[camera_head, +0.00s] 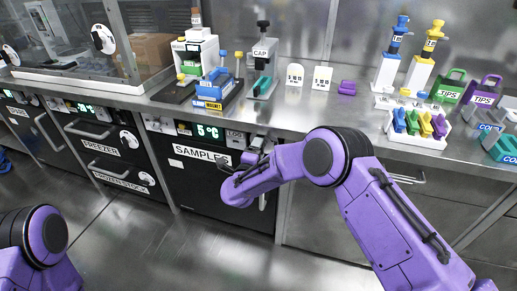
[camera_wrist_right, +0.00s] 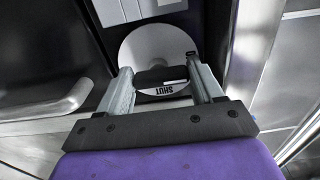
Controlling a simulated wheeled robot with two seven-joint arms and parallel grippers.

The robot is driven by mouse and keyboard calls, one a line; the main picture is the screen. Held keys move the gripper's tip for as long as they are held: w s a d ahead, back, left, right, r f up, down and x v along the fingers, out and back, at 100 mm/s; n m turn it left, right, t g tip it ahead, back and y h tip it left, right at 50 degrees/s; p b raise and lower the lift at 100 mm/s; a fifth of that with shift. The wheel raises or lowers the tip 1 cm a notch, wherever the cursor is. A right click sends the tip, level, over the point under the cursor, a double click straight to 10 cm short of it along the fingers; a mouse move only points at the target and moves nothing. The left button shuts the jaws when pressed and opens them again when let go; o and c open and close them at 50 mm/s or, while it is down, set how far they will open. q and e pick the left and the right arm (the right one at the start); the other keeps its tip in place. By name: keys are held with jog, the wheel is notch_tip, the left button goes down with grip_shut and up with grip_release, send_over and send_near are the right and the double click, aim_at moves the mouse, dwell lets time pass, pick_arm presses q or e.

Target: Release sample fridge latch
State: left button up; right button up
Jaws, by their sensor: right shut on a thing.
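The sample fridge (camera_head: 205,195) is a black-fronted unit under the counter, with a white SAMPLE label and a green display. In the right wrist view its latch shows as a pale round disc (camera_wrist_right: 147,46) marked SHUT, with a dark bar-like knob (camera_wrist_right: 160,77) across it. My right gripper (camera_wrist_right: 160,70) has one finger on each side of the knob and is shut on it. In the head view my right gripper (camera_head: 252,160) is at the fridge's upper right, and my arm hides most of the latch. My left gripper is out of the picture; only part of that arm shows.
A freezer (camera_head: 105,145) with its own handle and round latch (camera_head: 128,140) stands to the left. The steel counter (camera_head: 290,112) above holds racks, a CAP device (camera_head: 263,62), and coloured TIPS carriers. Open floor lies in front.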

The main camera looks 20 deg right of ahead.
dwell(0.5)
jog(key=o, duration=1.1)
jog(key=shift+c, duration=0.2)
jog(key=v, duration=1)
jog(key=shift+s+a, duration=0.2)
jog(key=shift+a, duration=0.05)
